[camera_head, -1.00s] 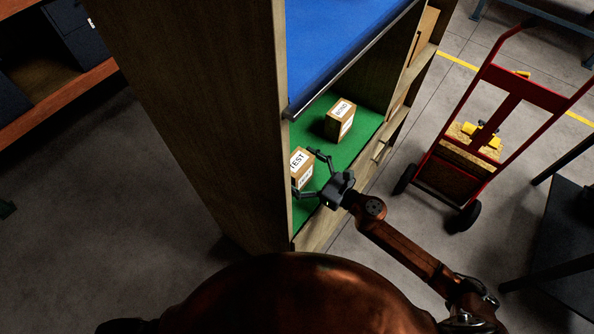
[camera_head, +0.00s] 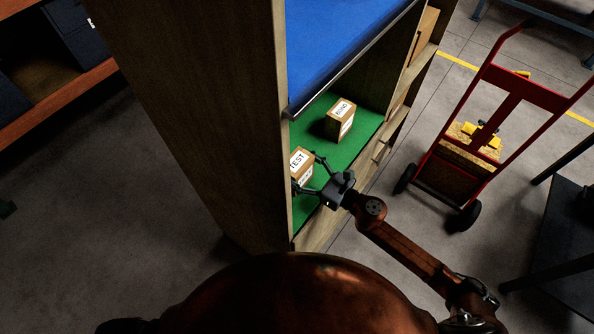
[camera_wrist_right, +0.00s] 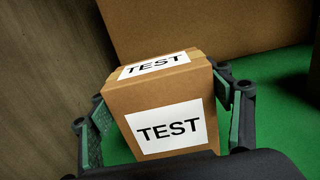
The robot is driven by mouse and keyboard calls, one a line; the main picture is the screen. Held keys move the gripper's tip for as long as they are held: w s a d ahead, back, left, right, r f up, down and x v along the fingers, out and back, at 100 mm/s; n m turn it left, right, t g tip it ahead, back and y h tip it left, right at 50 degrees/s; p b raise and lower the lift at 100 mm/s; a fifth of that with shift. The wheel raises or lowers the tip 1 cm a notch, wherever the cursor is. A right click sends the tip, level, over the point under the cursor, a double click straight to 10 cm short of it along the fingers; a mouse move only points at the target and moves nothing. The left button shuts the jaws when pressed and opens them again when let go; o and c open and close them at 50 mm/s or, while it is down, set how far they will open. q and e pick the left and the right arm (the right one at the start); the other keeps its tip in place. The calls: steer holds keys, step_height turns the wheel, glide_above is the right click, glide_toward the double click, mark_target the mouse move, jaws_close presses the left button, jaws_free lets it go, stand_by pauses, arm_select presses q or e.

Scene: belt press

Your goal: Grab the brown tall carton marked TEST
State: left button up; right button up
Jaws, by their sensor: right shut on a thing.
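The brown carton marked TEST (camera_head: 303,168) stands on the green shelf floor, beside the cabinet's left wall. It also shows large in the right wrist view (camera_wrist_right: 158,95), with white TEST labels on its top and front. My right gripper (camera_head: 314,175) reaches in from the right and is shut on the carton, one finger on each side. In the wrist view the green-padded fingers (camera_wrist_right: 165,115) flank the carton. The carton's base is hidden behind the gripper. My left gripper is not in view.
Another labelled brown carton (camera_head: 340,120) stands farther back on the green floor (camera_head: 366,126). A blue surface (camera_head: 335,45) lies above it. The cabinet's left wall (camera_head: 225,110) is close to the TEST carton. A red hand truck (camera_head: 490,120) stands outside to the right.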

mark_target(298, 163)
steer(key=shift+r, duration=0.1)
steer(key=shift+r, duration=0.5)
steer(key=r, duration=0.1)
steer(key=r+p, duration=0.1)
steer(key=r, duration=0.1)
steer(key=shift+s+d, duration=0.2)
steer(key=s+d+r, duration=0.7)
steer(key=s+r, duration=0.2)
steer(key=s, duration=0.2)
steer(key=shift+d+p, duration=0.3)
steer(key=shift+p, duration=0.05)
